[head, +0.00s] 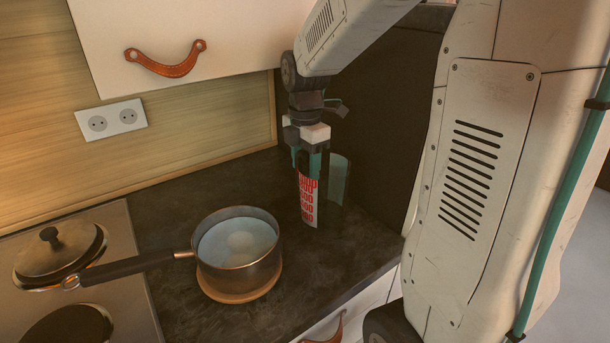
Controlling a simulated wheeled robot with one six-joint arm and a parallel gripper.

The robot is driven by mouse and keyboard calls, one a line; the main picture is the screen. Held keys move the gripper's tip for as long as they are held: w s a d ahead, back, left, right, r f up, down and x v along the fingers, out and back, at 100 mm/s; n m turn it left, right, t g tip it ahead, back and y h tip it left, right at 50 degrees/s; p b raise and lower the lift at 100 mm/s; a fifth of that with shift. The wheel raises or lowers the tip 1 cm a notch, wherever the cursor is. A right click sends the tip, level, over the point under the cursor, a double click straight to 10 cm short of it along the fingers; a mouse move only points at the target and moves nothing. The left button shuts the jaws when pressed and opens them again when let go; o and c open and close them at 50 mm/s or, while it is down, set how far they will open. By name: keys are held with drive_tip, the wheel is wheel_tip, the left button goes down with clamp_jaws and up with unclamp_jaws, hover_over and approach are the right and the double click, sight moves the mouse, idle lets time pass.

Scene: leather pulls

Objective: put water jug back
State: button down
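The fingers hide part of the jug's rim. I cannot tell whether they are closed on it or only beside it. The jug's water level is not clear.
A steel saucepan (238,282) with water and a pale round thing inside stands on a wooden trivet (240,296), left of the jug. Its handle reaches left over the hob (125,255), where a lid (60,250) lies. A cabinet with a leather pull (167,67) hangs above.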

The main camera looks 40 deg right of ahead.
drive_tip(key=shift+f, duration=1.7)
drive_tip(key=c, duration=0.6)
unclamp_jaws()
